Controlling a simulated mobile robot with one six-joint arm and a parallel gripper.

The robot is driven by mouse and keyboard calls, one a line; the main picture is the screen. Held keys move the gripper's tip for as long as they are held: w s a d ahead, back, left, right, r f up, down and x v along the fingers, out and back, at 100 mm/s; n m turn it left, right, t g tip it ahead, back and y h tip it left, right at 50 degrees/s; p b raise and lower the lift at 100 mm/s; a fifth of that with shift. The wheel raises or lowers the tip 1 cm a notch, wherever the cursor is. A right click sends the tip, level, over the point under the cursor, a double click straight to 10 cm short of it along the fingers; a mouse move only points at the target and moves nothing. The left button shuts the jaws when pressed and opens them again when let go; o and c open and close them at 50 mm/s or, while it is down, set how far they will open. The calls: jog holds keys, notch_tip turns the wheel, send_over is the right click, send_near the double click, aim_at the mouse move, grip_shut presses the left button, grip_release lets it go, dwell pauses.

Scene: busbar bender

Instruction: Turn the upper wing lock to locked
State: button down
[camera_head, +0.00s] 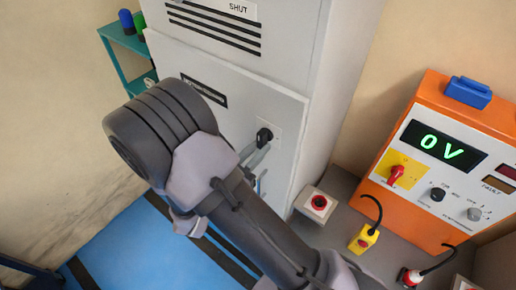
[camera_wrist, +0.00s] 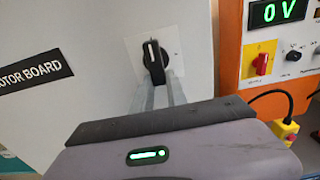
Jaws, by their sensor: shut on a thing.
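The upper wing lock is a black wing knob (camera_head: 264,136) on a pale square plate on the grey cabinet door. In the wrist view the same knob (camera_wrist: 153,60) carries a white line that stands nearly upright. Small marks on its plate are too small to read. My gripper (camera_head: 258,146) reaches the knob from the lower left. In the wrist view the two grey fingers of my gripper (camera_wrist: 158,79) are shut on the lower part of the knob. My arm hides the lower part of the door in the head view.
An orange power unit (camera_head: 444,160) reading 0 V stands at right, with a red switch (camera_head: 396,175). A red button box (camera_head: 318,203) and a yellow plug (camera_head: 363,240) lie on the grey bench near the cabinet. A teal shelf (camera_head: 112,43) stands at left.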

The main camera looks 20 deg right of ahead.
jog(key=shift+w+m, duration=0.1)
jog(key=shift+m, duration=0.2)
dwell(0.7)
jog(key=shift+w+a+r+m+b, duration=0.25)
jog(key=shift+w+r+m+b, duration=0.15)
jog(key=shift+m+b, duration=2.35)
jog(key=shift+w+a+r+m+b, duration=0.3)
jog(key=shift+r+m+b, duration=0.15)
jog(key=shift+m+b, duration=2.3)
jog(key=shift+w+a+r+m+b, duration=0.3)
jog(key=shift+r+m+b, duration=0.15)
jog(key=shift+m+b, duration=2.3)
jog(key=shift+r+m+p, duration=0.1)
jog(key=shift+m+p, duration=0.3)
jog(key=shift+m, duration=0.15)
jog(key=c, duration=1.3)
grip_release()
